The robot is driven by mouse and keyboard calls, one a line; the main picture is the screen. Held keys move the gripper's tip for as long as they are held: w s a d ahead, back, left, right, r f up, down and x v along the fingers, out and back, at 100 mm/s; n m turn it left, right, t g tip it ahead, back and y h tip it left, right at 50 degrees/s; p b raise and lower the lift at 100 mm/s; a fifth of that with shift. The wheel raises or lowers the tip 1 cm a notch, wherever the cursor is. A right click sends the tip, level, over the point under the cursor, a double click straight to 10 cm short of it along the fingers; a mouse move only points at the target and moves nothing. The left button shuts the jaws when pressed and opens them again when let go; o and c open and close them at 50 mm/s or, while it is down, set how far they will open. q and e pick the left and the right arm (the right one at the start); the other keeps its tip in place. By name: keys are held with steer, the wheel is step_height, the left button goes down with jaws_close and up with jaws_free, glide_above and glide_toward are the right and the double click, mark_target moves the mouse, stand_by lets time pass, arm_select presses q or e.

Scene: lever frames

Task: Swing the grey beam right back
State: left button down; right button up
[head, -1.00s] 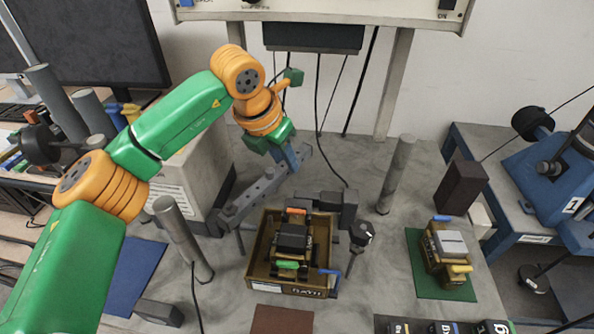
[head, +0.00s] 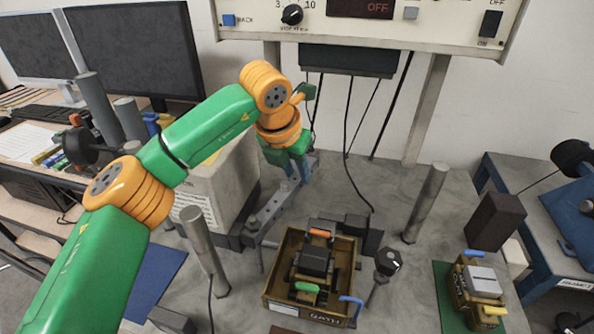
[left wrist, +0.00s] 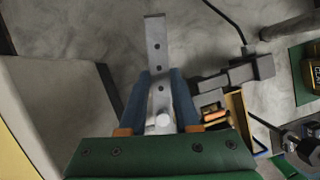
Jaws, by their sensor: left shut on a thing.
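The grey beam (head: 268,210) is a long bar with holes, running from a pivot end near the pale box up and right to its far end. My left gripper (head: 298,172) is at the far part of the beam, with its blue fingers on either side of it. In the left wrist view the beam (left wrist: 155,50) stands upright in the picture between the blue fingers of my left gripper (left wrist: 160,92), which is shut on it. A light round peg (left wrist: 163,122) shows between the fingers. My right gripper is in neither view.
A brown tray (head: 278,290) with a dark device stands right of the beam's pivot. Grey posts (head: 202,250) (head: 426,203) rise on both sides. The pale box (head: 225,185) is close on the beam's left. Cables hang behind the gripper.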

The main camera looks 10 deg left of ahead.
arm_select(q)
steer(key=c, duration=0.6)
jaws_free()
steer(key=b+v, duration=0.1)
steer(key=v, duration=0.6)
steer(key=shift+s+r, duration=0.1)
